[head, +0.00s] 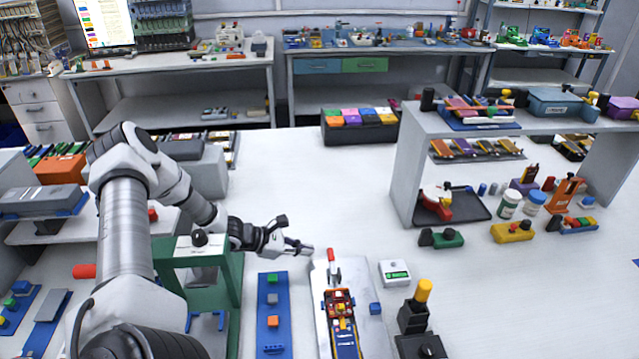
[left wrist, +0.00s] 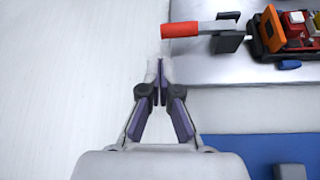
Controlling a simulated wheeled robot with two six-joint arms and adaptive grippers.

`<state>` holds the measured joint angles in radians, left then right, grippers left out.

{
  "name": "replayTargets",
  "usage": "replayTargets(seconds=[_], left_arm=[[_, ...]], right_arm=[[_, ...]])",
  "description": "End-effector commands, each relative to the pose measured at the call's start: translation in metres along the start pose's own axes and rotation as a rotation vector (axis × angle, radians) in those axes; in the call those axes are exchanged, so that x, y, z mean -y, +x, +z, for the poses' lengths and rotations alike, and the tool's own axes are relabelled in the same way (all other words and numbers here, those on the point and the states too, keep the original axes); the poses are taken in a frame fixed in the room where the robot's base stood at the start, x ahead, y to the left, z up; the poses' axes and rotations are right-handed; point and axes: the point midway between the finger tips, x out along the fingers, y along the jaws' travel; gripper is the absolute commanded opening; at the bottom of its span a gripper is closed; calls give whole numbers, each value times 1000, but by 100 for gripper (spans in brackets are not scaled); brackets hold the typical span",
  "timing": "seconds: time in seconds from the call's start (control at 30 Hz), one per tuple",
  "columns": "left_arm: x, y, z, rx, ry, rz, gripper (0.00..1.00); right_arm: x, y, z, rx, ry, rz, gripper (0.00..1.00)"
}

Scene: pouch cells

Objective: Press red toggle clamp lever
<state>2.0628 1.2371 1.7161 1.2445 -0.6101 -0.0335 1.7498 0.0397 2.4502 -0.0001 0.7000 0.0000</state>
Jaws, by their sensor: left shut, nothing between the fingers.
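The toggle clamp's red lever (head: 331,255) stands near the far end of a pale metal plate (head: 319,300) in the head view. The red lever (left wrist: 181,30) also shows at the upper right of the left wrist view, joined to a grey bracket (left wrist: 228,40). My left gripper (head: 306,249) is just left of the lever in the head view. In the left wrist view its fingers (left wrist: 160,66) are closed together and empty, with the tips a little below the lever and apart from it in the picture. My right gripper is not seen.
A blue strip with small blocks (head: 271,310) and a green press frame (head: 200,262) stand left. A white box (head: 394,272) and a yellow-topped black device (head: 415,306) stand right.

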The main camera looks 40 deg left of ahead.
Motion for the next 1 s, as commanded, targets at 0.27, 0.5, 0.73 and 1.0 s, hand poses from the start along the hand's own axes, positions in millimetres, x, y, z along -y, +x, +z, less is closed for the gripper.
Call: replayTargets(seconds=[0.27, 0.5, 0.73, 1.0], left_arm=[[1, 45, -1, -2, 2, -3, 0], [0, 49, 0, 0, 0, 0, 0], [0, 49, 1, 1, 0, 0, 0], [-1, 47, 4, 1, 0, 0, 0]], right_arm=[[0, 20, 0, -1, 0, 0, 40], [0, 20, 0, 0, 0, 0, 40], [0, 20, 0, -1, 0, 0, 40], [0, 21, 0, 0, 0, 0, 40]])
